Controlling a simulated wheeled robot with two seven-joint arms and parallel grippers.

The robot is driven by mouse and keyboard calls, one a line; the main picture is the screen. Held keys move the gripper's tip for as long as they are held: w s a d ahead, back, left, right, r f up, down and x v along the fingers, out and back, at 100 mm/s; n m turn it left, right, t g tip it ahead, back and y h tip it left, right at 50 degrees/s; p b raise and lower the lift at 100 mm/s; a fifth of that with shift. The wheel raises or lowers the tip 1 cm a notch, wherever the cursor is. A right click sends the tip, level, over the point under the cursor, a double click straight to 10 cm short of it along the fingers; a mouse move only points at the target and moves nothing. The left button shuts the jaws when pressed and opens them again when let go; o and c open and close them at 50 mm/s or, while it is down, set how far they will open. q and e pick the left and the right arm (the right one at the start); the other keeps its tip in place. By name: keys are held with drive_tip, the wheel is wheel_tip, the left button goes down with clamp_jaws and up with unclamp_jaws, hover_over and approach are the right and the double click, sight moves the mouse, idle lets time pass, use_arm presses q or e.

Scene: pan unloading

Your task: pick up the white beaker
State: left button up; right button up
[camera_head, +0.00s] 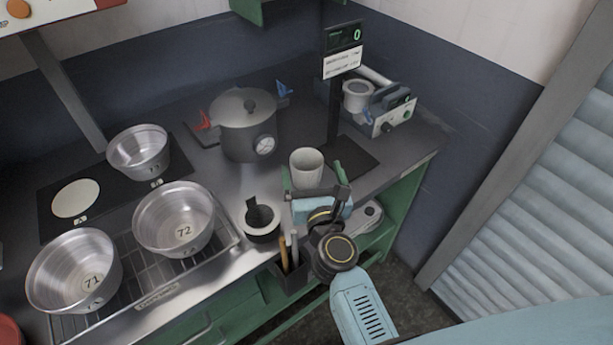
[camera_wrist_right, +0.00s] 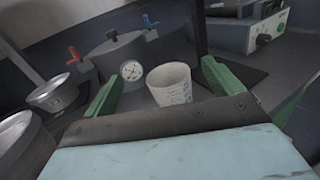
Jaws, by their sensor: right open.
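The white beaker (camera_head: 306,170) stands upright on the dark worktop, in front of and to the right of the grey lidded pot. In the right wrist view the beaker (camera_wrist_right: 171,85) sits between two green fingers, with faint markings on its side. My right gripper (camera_head: 315,185) is open, its fingers either side of the beaker's near side; I cannot tell whether they touch it. The gripper also shows in the right wrist view (camera_wrist_right: 160,85). Its body hides the beaker's lower part in the head view. My left gripper is not in view.
The grey pot (camera_head: 249,130) with a gauge stands close behind. Metal pans (camera_head: 172,222) marked with numbers stand on a rack at left. A black holder (camera_head: 261,222) is left of my gripper. A display post (camera_head: 334,110) and a device (camera_head: 391,112) stand behind right.

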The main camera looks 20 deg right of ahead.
sight(304, 157)
drive_tip(key=f+b, duration=0.1)
drive_tip(key=w+f+b, duration=0.1)
drive_tip(key=f, duration=0.1)
drive_tip(key=shift+f, duration=0.1)
drive_tip(key=f+b, duration=0.3)
drive_tip(key=shift+s, duration=0.2)
drive_tip(key=shift+w+f+b, duration=0.1)
drive_tip(key=shift+f+b, duration=0.1)
drive_tip(key=shift+b, duration=0.1)
drive_tip(key=shift+w+d+r, duration=0.1)
drive_tip(key=shift+w+d, duration=0.05)
drive_tip(key=shift+w, duration=1.1)
drive_tip(key=shift+w+d+f, duration=0.1)
drive_tip(key=shift+w+d, duration=0.1)
drive_tip(key=shift+w, duration=1.05)
drive_tip(key=shift+w+d+r, duration=0.1)
drive_tip(key=shift+w+d, duration=0.05)
drive_tip(key=shift+w, duration=1.1)
use_arm(q)
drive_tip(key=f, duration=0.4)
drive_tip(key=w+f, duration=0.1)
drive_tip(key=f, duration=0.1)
drive_tip(key=shift+p, duration=0.3)
use_arm(e)
drive_tip(key=shift+c, duration=0.4)
drive_tip(key=c, duration=1)
